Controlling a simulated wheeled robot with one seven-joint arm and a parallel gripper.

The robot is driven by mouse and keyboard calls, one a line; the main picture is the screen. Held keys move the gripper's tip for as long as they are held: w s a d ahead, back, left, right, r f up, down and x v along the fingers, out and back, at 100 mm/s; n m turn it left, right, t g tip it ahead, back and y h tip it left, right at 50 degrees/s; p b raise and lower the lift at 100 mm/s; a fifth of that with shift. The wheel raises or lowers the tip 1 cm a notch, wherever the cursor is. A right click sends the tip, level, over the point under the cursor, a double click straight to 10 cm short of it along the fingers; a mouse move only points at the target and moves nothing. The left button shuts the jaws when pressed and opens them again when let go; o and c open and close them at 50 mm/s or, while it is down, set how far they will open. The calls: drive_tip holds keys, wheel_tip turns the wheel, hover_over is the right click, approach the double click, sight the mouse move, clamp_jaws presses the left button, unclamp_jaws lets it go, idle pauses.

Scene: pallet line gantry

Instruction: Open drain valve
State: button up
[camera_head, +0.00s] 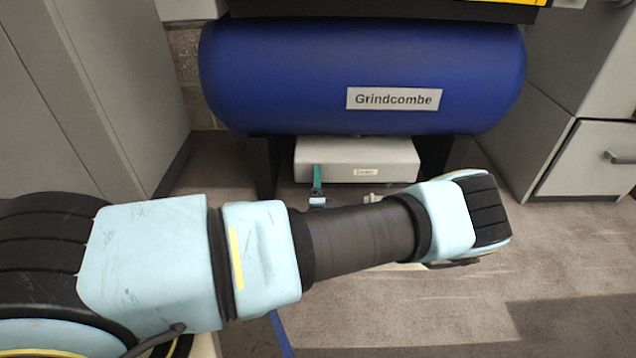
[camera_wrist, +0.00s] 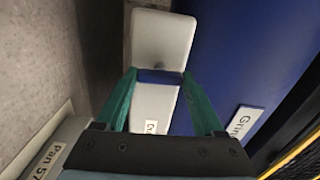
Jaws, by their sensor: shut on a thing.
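My gripper (camera_wrist: 159,73) has two green fingers, whose tips sit at either end of a short dark blue bar (camera_wrist: 158,77). The fingers are shut on this bar, which looks like the drain valve's handle. Behind it in the wrist view is a white box (camera_wrist: 163,35) with a partly hidden label. In the head view the white box (camera_head: 320,172) sits under a blue tank (camera_head: 290,75) marked "Grindcombe". A green finger of my gripper (camera_head: 317,180) shows in front of the box. My arm hides the area below, and the valve body cannot be made out.
Grey cabinets (camera_head: 125,70) stand left, and a drawer unit (camera_head: 590,160) stands right. Dark supports flank the box. Open floor (camera_head: 430,315) lies at the lower right.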

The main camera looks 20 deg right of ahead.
drive_tip(key=shift+m, duration=0.4)
drive_tip(key=o, duration=1.4)
drive_tip(key=shift+s, duration=0.1)
drive_tip(key=p+v, duration=0.3)
drive_tip(key=v, duration=0.7)
drive_tip(key=shift+s+a+p, duration=0.2)
drive_tip(key=shift+s+p, duration=0.05)
drive_tip(key=shift+p, duration=0.05)
